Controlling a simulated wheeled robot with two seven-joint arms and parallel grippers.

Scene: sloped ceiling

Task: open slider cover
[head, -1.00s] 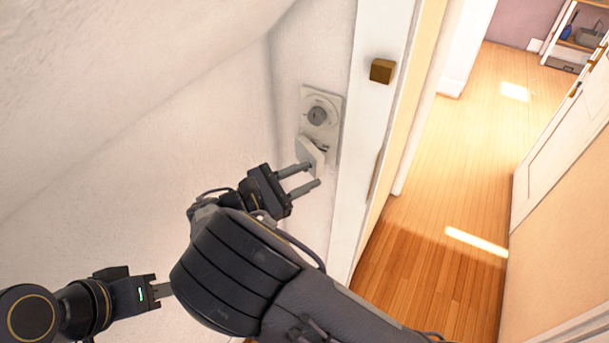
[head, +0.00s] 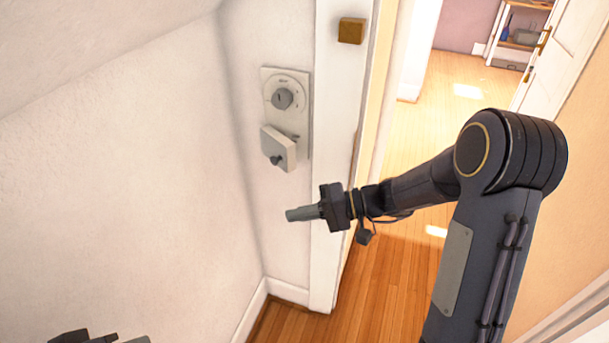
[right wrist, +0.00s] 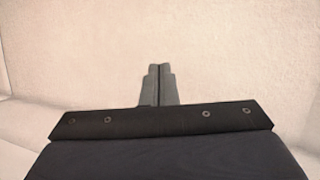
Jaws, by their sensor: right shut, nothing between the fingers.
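A light plate (head: 304,128) is fixed upright on the white wall, with a round grey dial (head: 283,98) in its upper half. Below the dial, a small square white cover (head: 286,145) stands out from the plate, with a dark knob or hole low on its face. I cannot tell how far the cover is slid. My right gripper (head: 291,214) is shut and empty, below the cover and apart from it. Its closed fingers show in the right wrist view (right wrist: 159,72) against a bare wall. My left gripper (head: 100,338) barely shows at the bottom left edge.
A white door frame (head: 335,130) with a brass block (head: 351,31) stands right of the plate. Beyond it lies an open wooden floor (head: 440,90). A sloped white wall (head: 120,150) closes in on the left.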

